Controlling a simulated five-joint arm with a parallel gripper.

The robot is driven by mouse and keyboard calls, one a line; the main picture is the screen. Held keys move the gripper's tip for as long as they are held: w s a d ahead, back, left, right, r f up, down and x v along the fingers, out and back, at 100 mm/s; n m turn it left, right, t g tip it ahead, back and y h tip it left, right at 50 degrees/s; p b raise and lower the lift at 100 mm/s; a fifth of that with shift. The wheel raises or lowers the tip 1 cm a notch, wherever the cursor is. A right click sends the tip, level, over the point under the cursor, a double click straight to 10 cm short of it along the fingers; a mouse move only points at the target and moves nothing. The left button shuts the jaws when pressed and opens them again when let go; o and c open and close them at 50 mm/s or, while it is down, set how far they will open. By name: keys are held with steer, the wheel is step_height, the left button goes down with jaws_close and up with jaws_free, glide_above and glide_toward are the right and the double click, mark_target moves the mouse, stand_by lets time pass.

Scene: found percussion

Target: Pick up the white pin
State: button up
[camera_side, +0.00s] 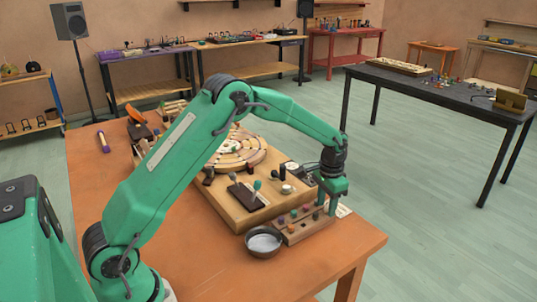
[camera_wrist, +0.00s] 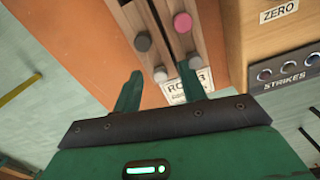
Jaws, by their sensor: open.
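My gripper (camera_side: 328,207) is open over the right end of a wooden pin rack (camera_side: 292,232) at the table's front right. In the wrist view, a pale, slightly pinkish pin head (camera_wrist: 160,74) lies between the two fingertips of my gripper (camera_wrist: 158,84). A second pale pin head (camera_wrist: 196,62) shows just beyond the right finger. I cannot tell for certain which is the white pin. A dark grey pin (camera_wrist: 142,41) and a pink pin (camera_wrist: 182,22) stand farther up the rack. Nothing is visibly held.
A grey bowl (camera_side: 263,242) sits left of the rack. A wooden box with levers (camera_side: 247,194) stands behind it, and a round slatted board (camera_side: 238,150) farther back. In the wrist view, a panel marked STRIKES (camera_wrist: 287,72) is at right. The table's front corner is clear.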

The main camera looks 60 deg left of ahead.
mark_target(327, 209)
steer(key=shift+f, duration=0.4)
jaws_close()
steer(key=shift+r, duration=0.15)
steer(key=shift+r, duration=0.55)
steer(key=r, duration=0.3)
steer(key=shift+s+d+r, duration=0.1)
steer(key=shift+s+d, duration=0.05)
steer(key=shift+d, duration=0.15)
steer(key=s+d+r, duration=0.5)
steer(key=d+r, duration=0.1)
steer(key=d, duration=0.3)
steer(key=shift+s+d+r, duration=0.25)
steer(key=shift+s, duration=0.05)
